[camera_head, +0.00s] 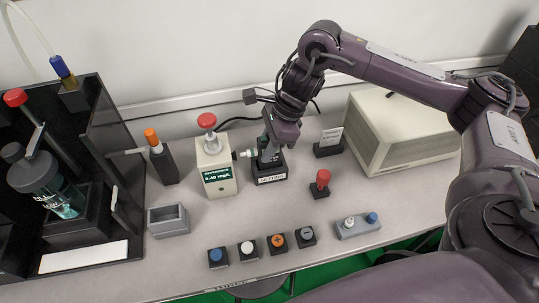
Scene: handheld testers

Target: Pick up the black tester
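My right gripper (268,150) points down over a black block-like holder (270,178) with a white label, in the middle of the table. Its fingers are at the top of this holder, and a dark upright piece there is mostly hidden by the gripper. I cannot tell whether the fingers are open or shut, or whether they touch it. A black device with an orange top (162,165) stands upright further left. I cannot tell which of these is the black tester. My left gripper is not in view.
A cream box with a red knob (217,178) stands just left of the gripper. A red-topped button (320,185) and a beige case (400,135) are to the right. Several small button blocks (248,250) line the front edge. A grey tray (168,222) sits left.

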